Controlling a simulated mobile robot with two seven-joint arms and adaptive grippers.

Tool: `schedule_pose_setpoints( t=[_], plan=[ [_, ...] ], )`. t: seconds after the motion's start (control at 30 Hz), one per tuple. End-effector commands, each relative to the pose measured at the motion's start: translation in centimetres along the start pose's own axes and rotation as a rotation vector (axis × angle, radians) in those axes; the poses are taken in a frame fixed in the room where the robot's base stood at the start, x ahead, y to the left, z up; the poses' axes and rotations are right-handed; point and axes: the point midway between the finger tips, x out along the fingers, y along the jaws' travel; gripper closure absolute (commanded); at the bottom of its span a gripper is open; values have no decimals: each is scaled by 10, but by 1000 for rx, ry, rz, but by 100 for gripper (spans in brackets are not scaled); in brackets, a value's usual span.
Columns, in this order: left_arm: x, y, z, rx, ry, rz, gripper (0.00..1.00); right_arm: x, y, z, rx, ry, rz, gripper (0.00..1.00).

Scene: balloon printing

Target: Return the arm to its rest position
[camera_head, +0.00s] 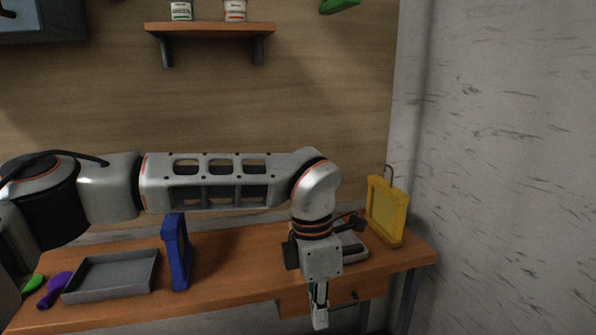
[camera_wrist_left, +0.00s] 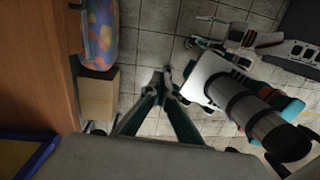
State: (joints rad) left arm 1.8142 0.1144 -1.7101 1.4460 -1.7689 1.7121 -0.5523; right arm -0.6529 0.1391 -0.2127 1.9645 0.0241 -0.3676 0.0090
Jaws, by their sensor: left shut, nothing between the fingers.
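My left arm reaches in from the left across the head view, its wrist bent down. My left gripper (camera_head: 319,318) points down in front of the workbench's front edge, over the right part of the bench. Its fingers are together and hold nothing. In the left wrist view the fingertips (camera_wrist_left: 162,82) meet above the tiled floor. What looks like my right arm shows small at the upper right of the left wrist view; its gripper is too small to read.
The workbench (camera_head: 236,262) carries a grey tray (camera_head: 110,275), a blue frame (camera_head: 176,252), a yellow frame (camera_head: 386,212), a purple balloon (camera_head: 54,289) and a green one (camera_head: 33,284). A shelf (camera_head: 210,28) hangs above. A cardboard box (camera_wrist_left: 97,98) stands on the floor.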

Motion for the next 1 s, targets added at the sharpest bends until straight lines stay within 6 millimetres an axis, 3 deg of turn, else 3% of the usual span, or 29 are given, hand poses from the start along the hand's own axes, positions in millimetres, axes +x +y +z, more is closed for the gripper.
schedule_pose_setpoints(
  t=[0.1,0.33,0.47,0.6,0.7,0.8,0.87,1.0],
  plan=[
    [24,-33,19,24,-77,-124,100,0,0,2,0,-3,0,60],
    [47,-116,64,39,-285,-425,100,4,3,-5,-4,9,4,60],
    [41,-167,94,3,-452,-653,100,2,2,-1,-2,2,2,60],
    [15,-203,119,-84,-637,-896,100,2,1,1,-2,-1,1,60],
    [-8,-213,132,-176,-767,-1062,100,2,1,1,-2,-1,1,60],
    [-32,-209,140,-292,-891,-1221,100,2,1,1,-2,-1,1,60],
    [-44,-200,142,-374,-963,-1311,100,2,1,1,-2,-1,1,60],
    [-63,-164,138,-595,-1121,-1506,100,2,1,0,-2,0,0,60]
  ],
)
